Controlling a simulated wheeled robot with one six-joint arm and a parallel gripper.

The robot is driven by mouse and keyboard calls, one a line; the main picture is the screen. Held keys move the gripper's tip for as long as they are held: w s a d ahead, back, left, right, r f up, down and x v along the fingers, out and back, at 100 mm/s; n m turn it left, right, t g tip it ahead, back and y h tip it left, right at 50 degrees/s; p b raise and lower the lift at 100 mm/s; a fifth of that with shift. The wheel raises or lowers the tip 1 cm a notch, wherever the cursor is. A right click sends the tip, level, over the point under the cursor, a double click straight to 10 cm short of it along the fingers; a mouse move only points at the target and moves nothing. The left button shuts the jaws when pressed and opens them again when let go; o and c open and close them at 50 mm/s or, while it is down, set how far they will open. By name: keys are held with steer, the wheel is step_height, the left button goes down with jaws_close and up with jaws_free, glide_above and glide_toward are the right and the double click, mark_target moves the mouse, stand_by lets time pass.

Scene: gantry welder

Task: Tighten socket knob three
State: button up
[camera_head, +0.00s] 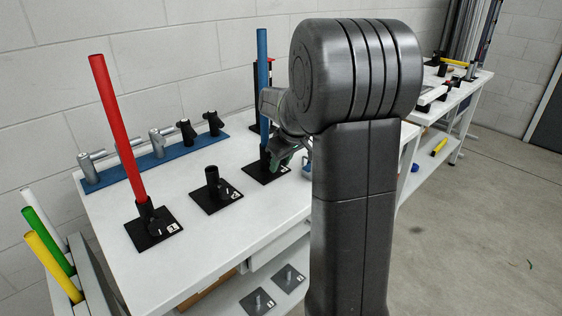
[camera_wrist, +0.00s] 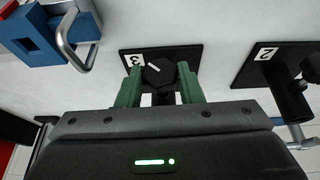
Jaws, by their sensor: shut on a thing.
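Socket three is a black holder on a black base plate (camera_head: 262,175) marked 3, and a tall blue tube (camera_head: 262,70) stands upright in it. In the wrist view, the plate (camera_wrist: 188,54) lies beyond the fingers. My gripper (camera_wrist: 158,78) has its two green fingers shut on the dark socket knob three (camera_wrist: 158,71), one on each side. The knob has a white line on its face. In the head view, my gripper (camera_head: 280,158) is beside the socket at its right, and my arm hides part of it.
Socket two (camera_head: 212,185) is empty, and socket one (camera_head: 154,222) holds a red tube (camera_head: 117,130). A blue rail with metal clamps (camera_head: 160,157) lies behind them. A blue block with a metal handle (camera_wrist: 45,32) is close to my gripper. White, green and yellow tubes (camera_head: 53,266) stand at the left.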

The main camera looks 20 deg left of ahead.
steer(key=shift+r+g+p, duration=0.15)
steer(key=shift+g+p, duration=0.15)
steer(key=shift+p, duration=0.15)
steer(key=shift+w+d+m+g+y+p, duration=0.15)
steer(key=shift+w+m+g+y+p, duration=0.2)
steer(key=shift+g+p, duration=0.55)
steer(key=shift+f+m+g+y+p, duration=0.15)
steer(key=shift+g+y+p, duration=0.25)
steer(key=shift+g+p, duration=0.3)
steer(key=shift+f+m+g+y+p, duration=0.1)
steer(key=shift+g+y+p, duration=0.25)
steer(key=shift+g+p, duration=0.35)
steer(key=o, duration=1)
steer(key=shift+c, duration=0.2)
steer(key=v, duration=1.4)
steer(key=shift+w+f, duration=0.1)
steer(key=shift+f, duration=0.05)
